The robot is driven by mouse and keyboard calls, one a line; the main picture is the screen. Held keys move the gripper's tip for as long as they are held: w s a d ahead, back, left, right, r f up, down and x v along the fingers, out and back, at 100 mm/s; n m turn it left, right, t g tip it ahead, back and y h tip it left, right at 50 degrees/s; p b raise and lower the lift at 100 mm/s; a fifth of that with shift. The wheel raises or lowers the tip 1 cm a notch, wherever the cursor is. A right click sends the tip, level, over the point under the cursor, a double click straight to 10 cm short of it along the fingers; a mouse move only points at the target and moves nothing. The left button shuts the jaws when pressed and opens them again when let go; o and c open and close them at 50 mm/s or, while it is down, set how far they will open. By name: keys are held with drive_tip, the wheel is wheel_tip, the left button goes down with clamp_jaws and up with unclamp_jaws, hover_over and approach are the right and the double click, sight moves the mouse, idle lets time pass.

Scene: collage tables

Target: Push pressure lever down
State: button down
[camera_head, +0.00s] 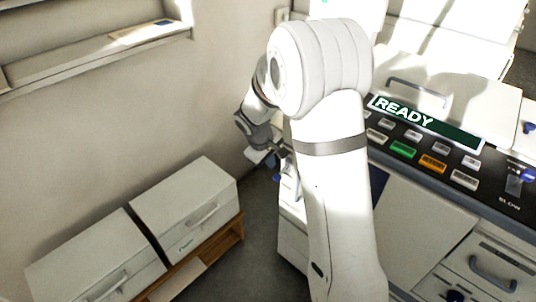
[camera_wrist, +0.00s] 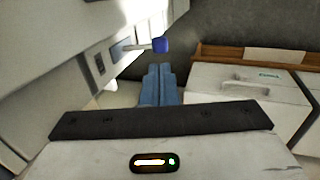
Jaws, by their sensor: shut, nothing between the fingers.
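A lever with a blue knob (camera_wrist: 160,45) and a pale metal arm sticks out from the side of the white machine in the wrist view. A blue spot, likely the same knob (camera_head: 276,178), shows just below my gripper in the head view. My gripper (camera_wrist: 158,68) is shut and empty, its two fingers side by side. Its fingertips appear just below the knob in the wrist picture; I cannot tell whether they touch it. In the head view my gripper (camera_head: 274,154) is partly hidden by my arm.
The machine's control panel (camera_head: 425,140) has a READY display (camera_head: 405,113) and several buttons. A blue-tipped slider (camera_head: 515,180) sits at its right. Pale boxes (camera_head: 185,212) on a wooden stand lie along the left wall. Dark floor (camera_head: 256,210) shows between boxes and machine.

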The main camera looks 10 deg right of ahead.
sight(276, 176)
drive_tip(key=x, duration=0.6)
drive_tip(key=shift+w+d+f+b, duration=0.1)
drive_tip(key=shift+f+b, duration=0.2)
